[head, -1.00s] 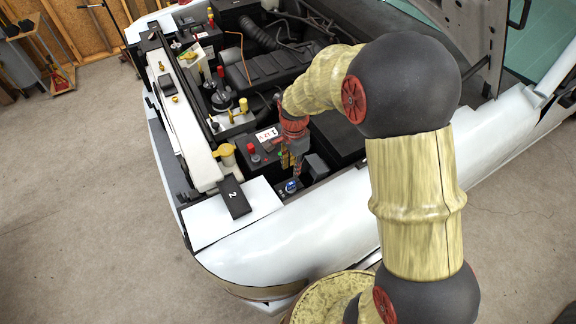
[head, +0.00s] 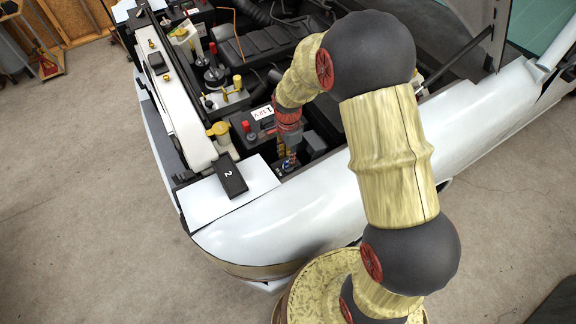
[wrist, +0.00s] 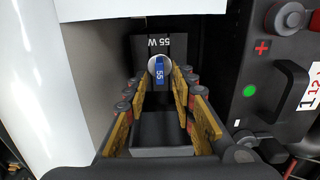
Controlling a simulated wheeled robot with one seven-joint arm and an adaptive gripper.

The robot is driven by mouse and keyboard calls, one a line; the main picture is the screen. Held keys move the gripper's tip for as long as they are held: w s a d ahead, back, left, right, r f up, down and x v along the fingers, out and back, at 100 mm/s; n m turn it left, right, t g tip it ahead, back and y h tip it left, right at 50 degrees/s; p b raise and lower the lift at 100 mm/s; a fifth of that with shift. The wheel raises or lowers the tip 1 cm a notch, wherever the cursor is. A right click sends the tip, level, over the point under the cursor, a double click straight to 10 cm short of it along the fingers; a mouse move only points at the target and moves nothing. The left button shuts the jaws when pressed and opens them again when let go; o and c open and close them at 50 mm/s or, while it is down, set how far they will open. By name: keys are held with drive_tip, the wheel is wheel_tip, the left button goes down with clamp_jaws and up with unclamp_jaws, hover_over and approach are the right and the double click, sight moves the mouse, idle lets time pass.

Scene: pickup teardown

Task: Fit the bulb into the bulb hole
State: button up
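The bulb (wrist: 159,70) has a round pale top with a blue band marked 55. In the wrist view it stands at a dark block (wrist: 150,44) labelled 55 W; in the head view the bulb (head: 287,167) is small and partly covered. My gripper (wrist: 163,80) has its two yellow-padded fingers apart, one on each side of the bulb. A small gap shows at the right finger; I cannot tell whether the left one touches. In the head view my gripper (head: 287,158) reaches down into the engine bay corner. No bulb hole can be made out; the bulb's lower part is hidden.
A battery (head: 240,130) with a red terminal and a handle stands close beside my gripper. The white fender (head: 280,215) borders the bay in front. A black block marked 2 (head: 230,178) lies on a white panel. A dark open-topped box (wrist: 163,132) lies below the fingers.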

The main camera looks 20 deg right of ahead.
wheel_tip(320, 180, down, 2)
drive_tip(key=shift+f+b, duration=0.1)
drive_tip(key=shift+b, duration=0.4)
clamp_jaws()
idle(0.4)
idle(0.4)
wheel_tip(320, 180, up, 7)
drive_tip(key=p, duration=0.4)
